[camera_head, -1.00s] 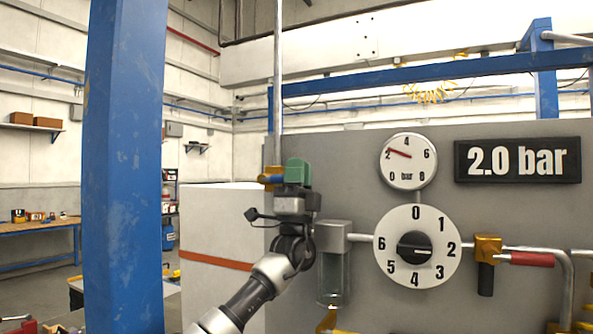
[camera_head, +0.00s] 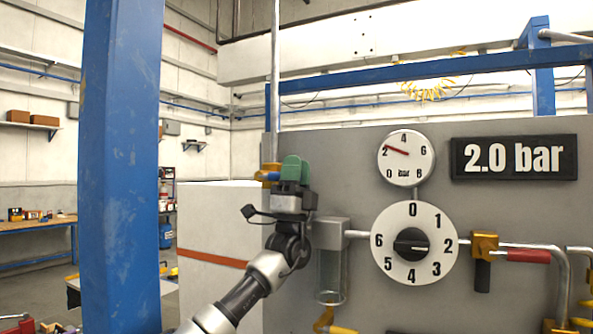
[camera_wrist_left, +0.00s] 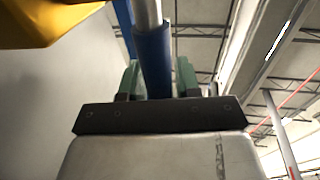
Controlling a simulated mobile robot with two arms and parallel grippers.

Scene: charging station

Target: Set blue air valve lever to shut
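The brass-yellow air valve (camera_head: 268,167) sits on the vertical pipe at the panel's left edge, with a little of its blue lever (camera_head: 273,176) showing beside my left gripper (camera_head: 293,167). In the left wrist view the blue lever (camera_wrist_left: 153,62) stands between the two green fingers of my left gripper (camera_wrist_left: 157,80). The fingers are apart, one on each side of the lever, with a narrow gap at the right one; contact at the left one is unclear. The valve's yellow body (camera_wrist_left: 45,22) fills the upper left there. My right gripper is not in view.
The grey panel carries a pressure gauge (camera_head: 406,158), a 2.0 bar display (camera_head: 514,158) and a numbered dial (camera_head: 413,218). A red-handled valve (camera_head: 528,256) is at the right. A filter bowl (camera_head: 332,272) is close to my left arm. A blue post (camera_head: 120,180) stands at the left.

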